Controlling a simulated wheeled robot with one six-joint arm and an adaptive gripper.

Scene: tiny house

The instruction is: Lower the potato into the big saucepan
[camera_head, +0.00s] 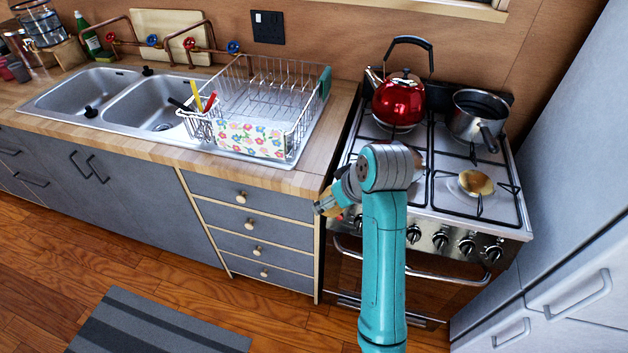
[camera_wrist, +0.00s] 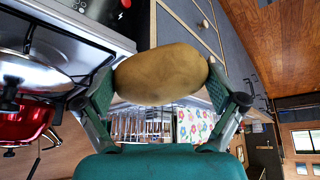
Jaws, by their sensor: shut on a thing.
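The potato (camera_wrist: 160,75) is a tan oval held crosswise between the two fingers of my gripper (camera_wrist: 163,82) in the wrist view. In the head view my teal arm mostly hides the gripper, and a small tan part shows at the left of the wrist, near the stove's front left corner. A grey metal saucepan (camera_head: 466,122) stands upright on the back right burner, its dark handle pointing towards the front.
A red kettle (camera_head: 400,101) stands on the back left burner, left of the saucepan. The front right burner (camera_head: 476,183) is bare. A wire dish rack (camera_head: 250,138) is on the counter to the left. A tall pale grey cabinet or fridge (camera_head: 565,165) stands close to the stove's right.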

